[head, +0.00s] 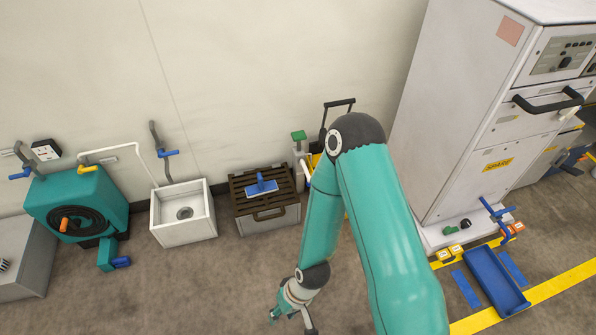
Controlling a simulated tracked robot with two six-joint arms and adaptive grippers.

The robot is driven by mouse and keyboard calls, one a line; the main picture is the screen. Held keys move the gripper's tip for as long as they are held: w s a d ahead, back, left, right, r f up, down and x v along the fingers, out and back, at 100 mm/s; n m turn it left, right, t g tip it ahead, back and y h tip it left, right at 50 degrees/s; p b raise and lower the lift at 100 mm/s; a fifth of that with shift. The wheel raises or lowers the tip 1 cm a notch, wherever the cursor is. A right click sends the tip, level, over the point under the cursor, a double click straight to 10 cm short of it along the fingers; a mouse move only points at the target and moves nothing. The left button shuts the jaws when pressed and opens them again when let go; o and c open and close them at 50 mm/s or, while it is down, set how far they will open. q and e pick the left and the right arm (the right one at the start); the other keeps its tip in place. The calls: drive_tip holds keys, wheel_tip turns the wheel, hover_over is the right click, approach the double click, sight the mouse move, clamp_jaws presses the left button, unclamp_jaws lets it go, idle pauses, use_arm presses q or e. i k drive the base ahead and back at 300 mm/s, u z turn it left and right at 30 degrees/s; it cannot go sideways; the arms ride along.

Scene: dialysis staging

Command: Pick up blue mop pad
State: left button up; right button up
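A small flat blue piece with a lighter upright part, which looks like the blue mop pad (262,187), lies on the brown slatted top of a grey box (268,220) by the wall. My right gripper (292,322) is at the bottom edge of the head view, in front of the box and well apart from the pad. Its fingers are spread, with nothing seen between them. My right arm covers part of the floor and wall right of the box. My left gripper is not in view.
A white sink (183,215) and a teal hose-reel unit (78,205) stand left of the box. A yellow item is partly hidden behind my arm. A tall white machine (460,120) stands at right, with a blue tray (494,283) before it. The floor before the box is clear.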

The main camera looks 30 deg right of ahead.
sight(262, 188)
drive_tip(key=z, duration=0.55)
drive_tip(key=i, duration=1.4)
drive_tip(key=z, duration=0.8)
drive_tip(key=i, duration=0.4)
drive_tip(key=k, duration=0.85)
drive_tip(key=z, duration=0.2)
drive_tip(key=i, duration=0.85)
drive_tip(key=u, duration=0.1)
